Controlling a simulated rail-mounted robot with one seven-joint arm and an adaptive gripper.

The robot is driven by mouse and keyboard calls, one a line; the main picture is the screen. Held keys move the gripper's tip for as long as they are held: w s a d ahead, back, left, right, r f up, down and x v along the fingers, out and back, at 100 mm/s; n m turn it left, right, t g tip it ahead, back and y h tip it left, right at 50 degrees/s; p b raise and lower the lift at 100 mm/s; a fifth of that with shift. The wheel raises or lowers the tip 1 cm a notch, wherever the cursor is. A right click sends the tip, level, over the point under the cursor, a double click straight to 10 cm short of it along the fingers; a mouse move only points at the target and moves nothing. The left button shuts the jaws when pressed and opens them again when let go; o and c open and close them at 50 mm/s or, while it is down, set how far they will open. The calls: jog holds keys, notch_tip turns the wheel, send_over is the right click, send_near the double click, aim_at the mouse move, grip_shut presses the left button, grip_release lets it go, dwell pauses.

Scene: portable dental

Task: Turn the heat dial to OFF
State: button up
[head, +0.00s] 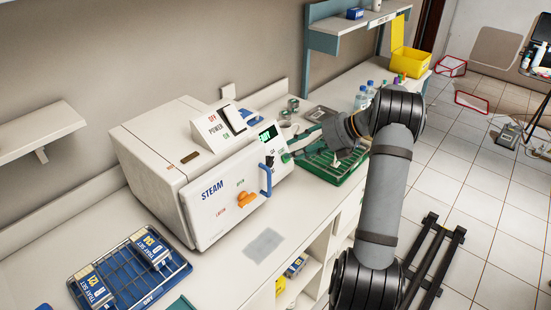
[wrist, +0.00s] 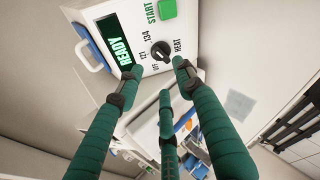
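The heat dial (wrist: 160,51) is a small black knob on the white steam steriliser's front, marked OFF, 121, 134 and HEAT. It has a pale mark, but I cannot tell which label it points to. In the head view the dial (head: 270,161) sits below the READY display (head: 268,133). My gripper (wrist: 155,75) has green fingers, spread and empty. Two fingertips lie on either side of the dial in the wrist view, with a third below. They look apart from it; exact depth is unclear. In the head view my gripper (head: 302,143) is just right of the panel.
The green START button (wrist: 167,8) is close beside the dial. A blue door handle (head: 266,180) and an orange latch (head: 246,199) stick out from the steriliser (head: 165,185). A green rack (head: 350,172) lies on the counter beneath my gripper, with bottles (head: 362,97) behind.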

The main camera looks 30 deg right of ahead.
aim_at(272, 160)
jog(key=p+x, duration=0.1)
jog(key=x, duration=0.7)
jog(key=shift+w+a+f, duration=0.15)
jog(key=shift+w+a, duration=0.05)
jog(key=shift+c, duration=0.2)
jog(key=c, duration=0.8)
grip_shut()
